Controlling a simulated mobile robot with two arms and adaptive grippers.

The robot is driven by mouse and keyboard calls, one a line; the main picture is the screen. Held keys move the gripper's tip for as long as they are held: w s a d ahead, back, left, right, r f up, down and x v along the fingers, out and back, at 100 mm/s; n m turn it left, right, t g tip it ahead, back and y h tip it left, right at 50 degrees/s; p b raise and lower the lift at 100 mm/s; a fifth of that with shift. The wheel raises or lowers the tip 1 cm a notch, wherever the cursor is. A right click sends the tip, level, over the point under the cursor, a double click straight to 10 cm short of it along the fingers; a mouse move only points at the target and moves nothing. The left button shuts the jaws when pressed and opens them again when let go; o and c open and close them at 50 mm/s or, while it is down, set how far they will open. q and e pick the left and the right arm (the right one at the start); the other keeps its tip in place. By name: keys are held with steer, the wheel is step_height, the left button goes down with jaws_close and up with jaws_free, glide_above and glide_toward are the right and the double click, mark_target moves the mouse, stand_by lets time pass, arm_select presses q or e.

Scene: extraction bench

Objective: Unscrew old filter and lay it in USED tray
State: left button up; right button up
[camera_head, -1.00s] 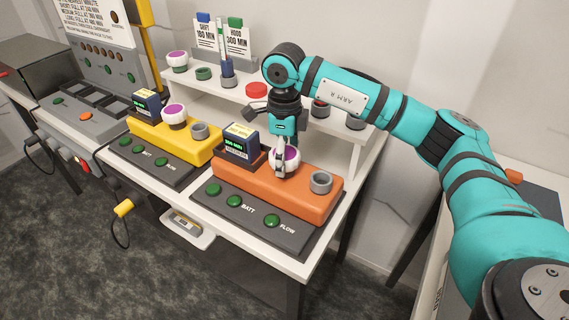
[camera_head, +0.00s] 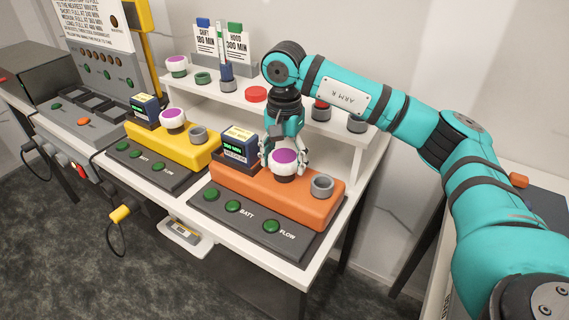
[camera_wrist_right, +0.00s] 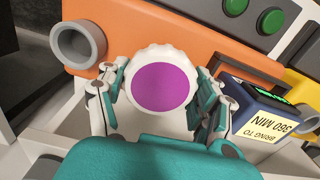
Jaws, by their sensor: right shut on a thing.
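A white filter with a purple top (camera_head: 284,158) stands at the middle of the orange unit (camera_head: 240,185), over a dark neck. I cannot tell whether it is still threaded on. My right gripper (camera_head: 285,166) reaches down from behind it, shut on the filter. In the right wrist view the fingers (camera_wrist_right: 160,95) hold the white ribbed rim on both sides, and the filter (camera_wrist_right: 163,88) shows its purple face. My left gripper is out of view. I can read no USED label on any tray.
A grey open port (camera_head: 322,186) stands right of the filter, a display box (camera_head: 240,145) left. The yellow unit (camera_head: 160,140) carries a similar purple-topped filter (camera_head: 173,119). The white shelf (camera_head: 235,92) behind holds small parts and a red cap (camera_head: 256,94).

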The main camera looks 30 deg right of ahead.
steer(key=o, duration=1.3)
steer(key=shift+o, duration=0.2)
steer(key=m, duration=0.5)
steer(key=m+p, duration=0.1)
steer(key=m, duration=0.9)
steer(key=shift+m+p, duration=0.3)
steer(key=shift+p, duration=0.05)
steer(key=m, duration=0.3)
steer(key=shift+r, duration=0.1)
steer(key=m+p, duration=0.1)
steer(key=m, duration=0.4)
steer(key=shift+m, duration=0.3)
steer(key=m, duration=0.3)
steer(key=shift+p, duration=0.4)
